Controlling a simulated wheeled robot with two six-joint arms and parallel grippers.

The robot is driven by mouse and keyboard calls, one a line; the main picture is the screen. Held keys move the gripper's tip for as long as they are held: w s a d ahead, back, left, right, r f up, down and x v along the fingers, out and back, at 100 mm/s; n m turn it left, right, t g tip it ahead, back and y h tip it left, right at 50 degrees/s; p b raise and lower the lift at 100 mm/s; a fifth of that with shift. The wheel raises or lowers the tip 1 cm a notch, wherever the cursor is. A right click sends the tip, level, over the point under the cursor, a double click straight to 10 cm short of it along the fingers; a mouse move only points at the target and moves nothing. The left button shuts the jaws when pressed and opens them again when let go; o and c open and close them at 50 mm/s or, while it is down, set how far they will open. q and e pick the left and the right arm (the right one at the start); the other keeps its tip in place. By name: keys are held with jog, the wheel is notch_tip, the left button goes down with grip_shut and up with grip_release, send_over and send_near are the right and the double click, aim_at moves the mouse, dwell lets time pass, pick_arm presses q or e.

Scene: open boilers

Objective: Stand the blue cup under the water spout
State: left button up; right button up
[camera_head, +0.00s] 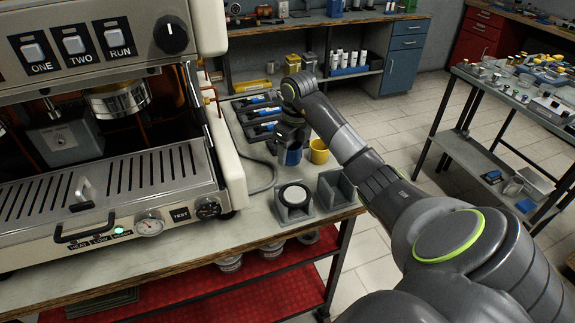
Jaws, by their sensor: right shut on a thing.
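The blue cup (291,157) is at the back right of the bench, just left of a yellow cup (318,152). My right gripper (291,143) reaches down over the blue cup from above and is shut on it. The gripper covers the cup's upper part, and I cannot tell if the cup is lifted off the bench. The coffee machine (190,215) fills the left side, with a slotted drip tray (146,170) under its group head (118,99). A thin spout-like nozzle (50,106) hangs left of the group head; I cannot tell if it is the water spout. My left gripper is out of view.
Grey holders (334,190) stand at the bench's (262,229) front right, one with a round black-topped piece (294,195). Black-handled tools (262,113) lie behind the machine's right side. A hose (268,180) lies on the bench. A second table (480,85) stands right across a gap.

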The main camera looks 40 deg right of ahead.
aim_at(290, 163)
notch_tip(290, 163, down, 4)
jog(key=shift+s+f+p, duration=0.1)
jog(key=shift+p, duration=0.65)
jog(key=shift+f, duration=0.2)
jog(key=shift+f+b, duration=0.25)
jog(key=shift+b, duration=0.05)
jog(key=o, duration=1)
jog(key=shift+r, duration=0.1)
jog(key=shift+r, duration=0.1)
